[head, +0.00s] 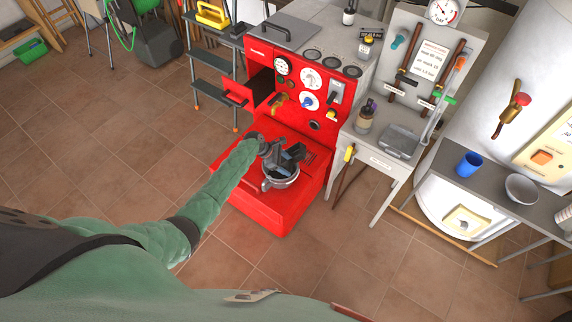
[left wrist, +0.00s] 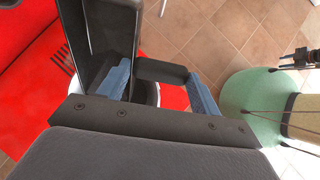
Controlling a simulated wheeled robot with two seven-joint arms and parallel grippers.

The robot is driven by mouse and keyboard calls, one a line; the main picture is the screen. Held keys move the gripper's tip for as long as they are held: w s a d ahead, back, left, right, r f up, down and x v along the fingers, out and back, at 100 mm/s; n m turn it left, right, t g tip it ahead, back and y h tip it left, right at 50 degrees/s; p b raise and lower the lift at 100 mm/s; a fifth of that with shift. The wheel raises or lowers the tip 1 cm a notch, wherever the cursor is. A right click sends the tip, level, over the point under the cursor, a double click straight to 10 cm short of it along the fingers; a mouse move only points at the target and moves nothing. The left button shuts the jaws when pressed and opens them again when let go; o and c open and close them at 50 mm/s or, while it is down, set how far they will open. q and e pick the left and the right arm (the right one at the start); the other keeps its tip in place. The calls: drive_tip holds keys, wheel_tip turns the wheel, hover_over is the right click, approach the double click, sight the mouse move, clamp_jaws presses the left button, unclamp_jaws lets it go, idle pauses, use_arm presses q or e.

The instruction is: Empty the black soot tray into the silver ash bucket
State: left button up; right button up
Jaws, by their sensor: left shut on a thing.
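My left gripper (head: 272,152) is shut on the handle of the black soot tray (head: 291,157), over the red front platform of the boiler. In the left wrist view the handle sits between the blue finger pads of the gripper (left wrist: 161,85), and the tray body (left wrist: 103,28) reaches away from it. The silver ash bucket (head: 281,184) stands on the platform, directly below the tray, which hides part of its opening. The tray looks tilted; its contents and the bucket's inside are hard to make out. My right gripper is not clearly seen.
The red boiler (head: 262,60) stands behind, with an opened red drawer or door (head: 237,93) at its left. A grey side table (head: 380,160) with tools stands close at right. A shelf ladder (head: 212,62) is at back left.

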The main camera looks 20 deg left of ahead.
use_arm(q)
drive_tip(key=shift+a+h, duration=0.15)
drive_tip(key=shift+h, duration=0.15)
use_arm(e)
drive_tip(key=shift+w+a, duration=0.25)
drive_tip(key=shift+w, duration=0.65)
drive_tip(key=shift+s+d, duration=0.3)
drive_tip(key=shift+d, duration=0.05)
use_arm(q)
drive_tip(key=shift+b, duration=0.3)
use_arm(e)
drive_tip(key=shift+w+f, duration=0.1)
use_arm(q)
drive_tip(key=shift+a, duration=0.1)
drive_tip(key=shift+h, duration=0.3)
drive_tip(key=shift+a, duration=0.15)
use_arm(e)
drive_tip(key=shift+w+a, duration=0.4)
drive_tip(key=shift+w, duration=0.2)
drive_tip(key=shift+w+a, duration=0.35)
drive_tip(key=shift+w, duration=0.2)
drive_tip(key=shift+d, duration=0.1)
